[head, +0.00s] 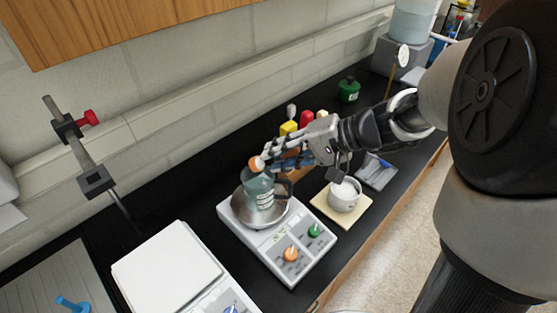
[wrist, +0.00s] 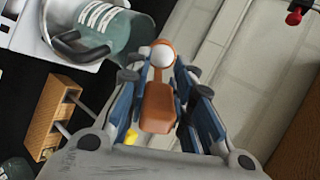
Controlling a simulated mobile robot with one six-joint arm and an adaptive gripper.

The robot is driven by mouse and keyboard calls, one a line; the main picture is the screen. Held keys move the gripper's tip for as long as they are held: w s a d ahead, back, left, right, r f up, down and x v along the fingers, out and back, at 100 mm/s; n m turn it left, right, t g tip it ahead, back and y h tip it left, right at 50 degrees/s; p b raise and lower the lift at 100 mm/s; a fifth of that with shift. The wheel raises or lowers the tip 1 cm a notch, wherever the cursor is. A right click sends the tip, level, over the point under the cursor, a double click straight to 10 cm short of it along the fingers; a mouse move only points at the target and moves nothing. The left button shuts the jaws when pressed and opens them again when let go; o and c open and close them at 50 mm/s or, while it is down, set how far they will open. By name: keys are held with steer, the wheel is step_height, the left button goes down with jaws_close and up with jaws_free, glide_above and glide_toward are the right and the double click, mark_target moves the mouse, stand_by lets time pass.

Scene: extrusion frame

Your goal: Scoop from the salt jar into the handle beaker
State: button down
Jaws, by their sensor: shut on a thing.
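My gripper (head: 275,160) is shut on an orange scoop (wrist: 157,108), gripping its handle between the blue-sided fingers. The bowl of the scoop (head: 255,164) holds a white rounded heap, which also shows in the wrist view. The handle beaker (head: 259,192), clear greenish with a dark handle, stands upright on the round plate of a hotplate. In the head view the scoop bowl overlaps the beaker's top; in the wrist view it appears beside the beaker (wrist: 128,32). Their height gap is unclear. The salt jar (head: 345,199), white with white contents, stands open to the right.
The hotplate (head: 247,235) has orange and green knobs. The jar sits on a tan board (head: 325,210). Yellow (head: 288,128) and red (head: 307,118) tops show behind my gripper. A green bottle (head: 349,90) stands farther back. A clamp stand (head: 90,175) and white-topped device (head: 168,265) are left.

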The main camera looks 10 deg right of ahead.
steer(key=shift+s+d+f+t+y+b, duration=0.25)
steer(key=shift+y+b, duration=0.35)
steer(key=shift+b, duration=1.05)
steer(key=shift+w+f+t+y+b, duration=0.1)
steer(key=shift+f+t+y+b, duration=0.4)
steer(key=shift+b, duration=1.1)
steer(key=shift+s+d+f+t+y+b, duration=0.15)
steer(key=shift+y+b, duration=0.55)
steer(key=shift+b, duration=0.95)
steer(key=shift+w+b, duration=0.1)
steer(key=shift+b, duration=0.3)
steer(key=shift+d, duration=0.1)
